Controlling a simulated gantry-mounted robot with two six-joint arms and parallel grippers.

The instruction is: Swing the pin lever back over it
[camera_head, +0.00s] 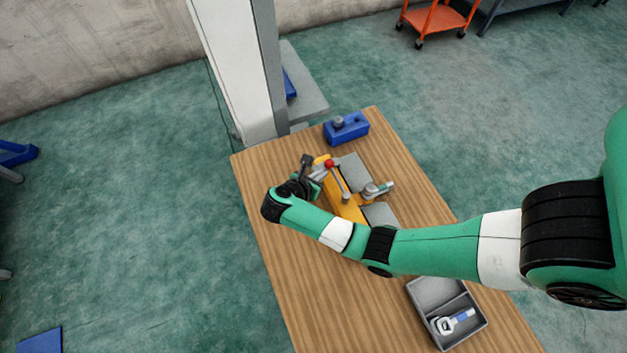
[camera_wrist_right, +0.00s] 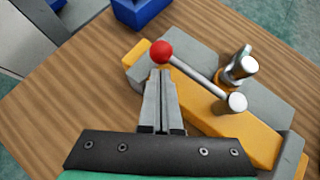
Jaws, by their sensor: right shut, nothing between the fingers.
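The pin lever (camera_head: 338,179) is a metal rod with a red ball knob (camera_head: 329,163), mounted on a yellow bar (camera_head: 349,211). In the right wrist view the lever (camera_wrist_right: 198,76) runs from the red knob (camera_wrist_right: 161,51) at upper left to a round metal pivot (camera_wrist_right: 237,102). My right gripper (camera_head: 317,172) is shut and empty. In the right wrist view its fingertips (camera_wrist_right: 165,84) are just below the knob, beside the lever; I cannot tell if they touch. A metal fitting (camera_wrist_right: 241,66) stands beyond the lever. My left gripper is not in view.
Grey blocks (camera_head: 354,172) flank the yellow bar on the wooden table (camera_head: 300,290). A blue block (camera_head: 346,129) stands near the far edge. A grey divided tray (camera_head: 419,287) holding a metal part (camera_head: 456,320) is at the front right. The table's front left is clear.

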